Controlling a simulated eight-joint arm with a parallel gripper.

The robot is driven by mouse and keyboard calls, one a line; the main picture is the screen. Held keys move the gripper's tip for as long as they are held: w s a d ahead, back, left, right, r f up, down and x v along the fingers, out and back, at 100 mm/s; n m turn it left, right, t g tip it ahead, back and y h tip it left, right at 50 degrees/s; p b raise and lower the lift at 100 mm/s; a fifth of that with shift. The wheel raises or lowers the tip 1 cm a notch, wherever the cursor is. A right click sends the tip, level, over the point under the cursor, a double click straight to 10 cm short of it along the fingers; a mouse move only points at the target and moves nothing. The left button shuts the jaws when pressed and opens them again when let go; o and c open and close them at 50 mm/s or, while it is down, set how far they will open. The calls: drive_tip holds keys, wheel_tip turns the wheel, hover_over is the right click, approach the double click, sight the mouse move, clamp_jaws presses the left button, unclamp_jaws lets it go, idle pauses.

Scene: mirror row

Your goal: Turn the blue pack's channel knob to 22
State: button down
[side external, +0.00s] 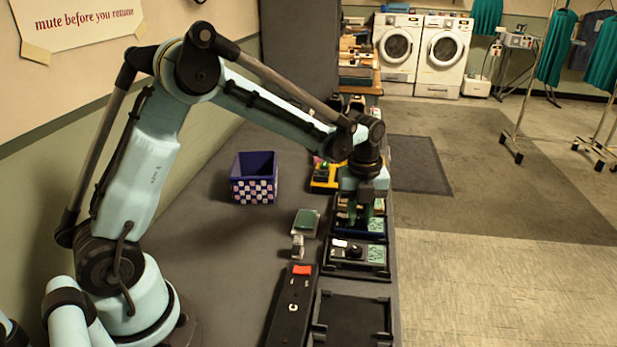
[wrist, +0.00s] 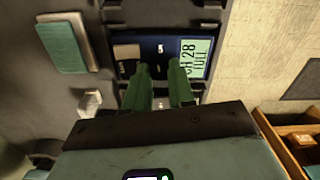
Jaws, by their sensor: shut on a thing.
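The blue pack (side external: 374,236) sits in the row of packs along the right edge of the grey counter. It also shows in the wrist view (wrist: 122,66), with a pale green display (wrist: 196,58) that seems to read "CH 28"; the second line is unclear. A white mark like a 5 shows on its dark face. My gripper (wrist: 161,67) points down at the blue pack, its two green fingers on either side of the channel knob. The knob is dark and mostly hidden between the fingertips. In the side view my gripper (side external: 359,220) covers part of the pack.
A black pack (side external: 358,254) with a green display sits just in front, and an empty black tray (side external: 350,322) nearer. A yellow pack (side external: 322,182) lies behind. A green-topped block (side external: 306,222), a black box with a red switch (side external: 290,308) and a checked basket (side external: 254,182) stand left.

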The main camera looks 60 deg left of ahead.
sight(359, 220)
drive_tip(key=shift+n, duration=0.7)
drive_tip(key=n, duration=0.5)
drive_tip(key=shift+n, duration=0.4)
drive_tip(key=n, duration=0.3)
drive_tip(key=shift+n, duration=2.1)
drive_tip(key=c, duration=0.9)
unclamp_jaws()
drive_tip(key=shift+r, duration=0.1)
wheel_tip(359, 220, up, 12)
drive_tip(key=shift+f, duration=0.1)
